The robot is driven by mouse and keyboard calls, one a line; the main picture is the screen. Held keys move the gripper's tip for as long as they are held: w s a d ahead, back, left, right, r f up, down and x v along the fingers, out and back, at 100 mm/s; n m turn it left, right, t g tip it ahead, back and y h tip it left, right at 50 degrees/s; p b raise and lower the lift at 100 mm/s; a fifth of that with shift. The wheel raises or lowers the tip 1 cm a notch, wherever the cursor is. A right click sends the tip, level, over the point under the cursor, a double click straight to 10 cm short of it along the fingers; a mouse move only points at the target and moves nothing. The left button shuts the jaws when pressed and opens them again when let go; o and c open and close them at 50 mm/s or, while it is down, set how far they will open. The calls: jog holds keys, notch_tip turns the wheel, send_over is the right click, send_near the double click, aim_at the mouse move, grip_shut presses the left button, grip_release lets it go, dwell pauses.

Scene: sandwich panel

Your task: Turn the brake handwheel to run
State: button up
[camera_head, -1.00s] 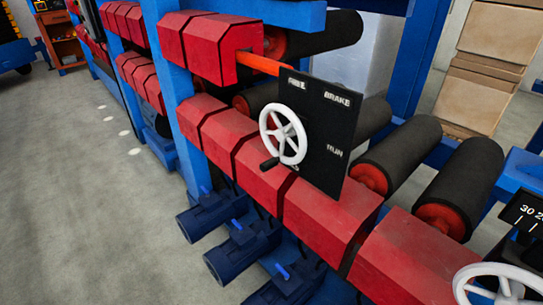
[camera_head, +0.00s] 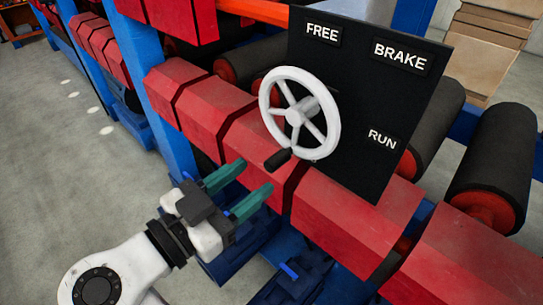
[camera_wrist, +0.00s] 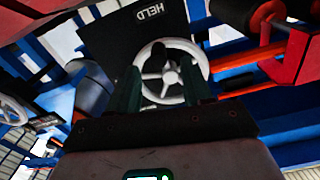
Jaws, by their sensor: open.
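The white brake handwheel (camera_head: 295,117) has several spokes and stands in front of a black panel (camera_head: 345,75) marked FREE, BRAKE and RUN. Its black crank knob (camera_head: 278,159) sits at the lower left of the rim, and RUN is to the wheel's right. My gripper (camera_head: 257,178), with green fingers, is open and empty, just below and left of the knob, apparently apart from it. In the wrist view the handwheel (camera_wrist: 172,78) shows beyond and between the fingers, with the knob (camera_wrist: 158,53) at its upper left. A label there seems to read HELD.
Red angular housings (camera_head: 330,215) run below and behind the wheel, close to my gripper. Dark rollers (camera_head: 493,165) lie to the right. A blue post (camera_head: 155,100) stands to the left. Another white wheel (camera_wrist: 12,110) shows at the wrist view's left. Grey floor (camera_head: 60,160) is clear at left.

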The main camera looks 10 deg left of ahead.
aim_at(268, 169)
jog(key=shift+p+x, duration=0.4)
jog(key=shift+x, duration=2.6)
jog(key=shift+d, duration=0.1)
grip_shut()
